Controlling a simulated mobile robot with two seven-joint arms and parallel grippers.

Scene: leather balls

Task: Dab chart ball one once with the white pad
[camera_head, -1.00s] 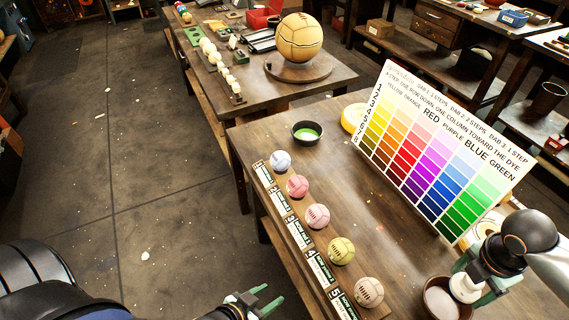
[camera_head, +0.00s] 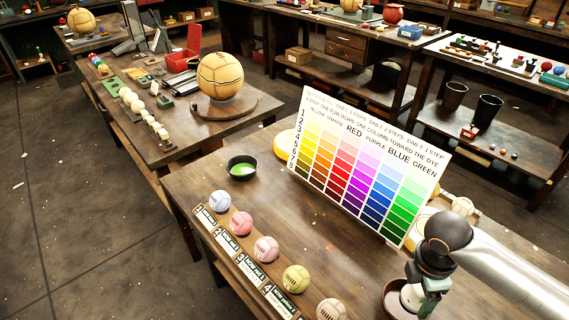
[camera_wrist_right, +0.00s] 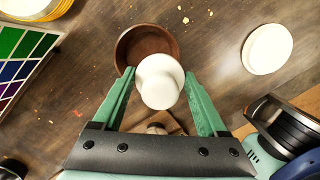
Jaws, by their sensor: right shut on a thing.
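The white pad (camera_wrist_right: 160,80) is held between the green fingers of my right gripper (camera_wrist_right: 163,92) in the wrist view. In the head view my right gripper (camera_head: 428,292) is low at the right, beside the brown bowl (camera_wrist_right: 135,48); the pad overlaps the bowl's near rim in the wrist view. Several balls sit in a row on a labelled strip. The far-end ball (camera_head: 220,201) is pale bluish white, apparently number one; label digits are tiny. The colour chart (camera_head: 362,165) leans upright behind, with numbered rows. My left gripper is out of view.
A black bowl with green dye (camera_head: 242,168) stands beyond the far end of the ball row. A yellow dish (camera_head: 285,143) is partly behind the chart. A white disc (camera_wrist_right: 267,48) lies right of the brown bowl. Tabletop between balls and chart is clear.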

